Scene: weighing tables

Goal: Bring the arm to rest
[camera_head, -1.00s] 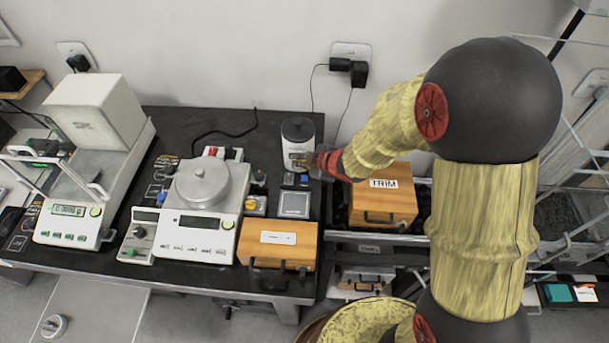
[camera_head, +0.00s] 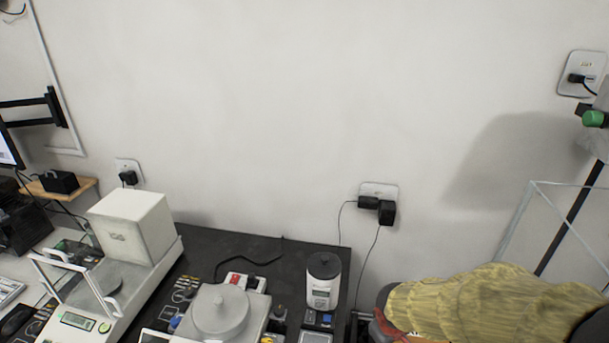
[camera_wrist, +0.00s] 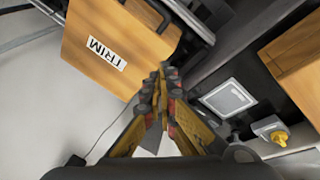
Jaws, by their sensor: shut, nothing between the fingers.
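My gripper (camera_wrist: 165,75) shows in the wrist view with its fingers together and nothing between them. It is above the bench area, between a wooden box labelled TRIM (camera_wrist: 105,50) on the left and small devices on the right. In the head view, my yellow arm lies almost level across the lower right corner. Only a red and dark part near the wrist shows at its left end there; the fingertips cannot be made out.
In the head view, a white canister (camera_head: 323,281) stands left of my arm. A balance with a round pan (camera_head: 220,312) and a white boxy instrument (camera_head: 133,228) stand further left. A metal frame (camera_head: 515,235) rises at the right. The wrist view shows a grey square pad (camera_wrist: 228,97) and a yellow knob (camera_wrist: 280,137).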

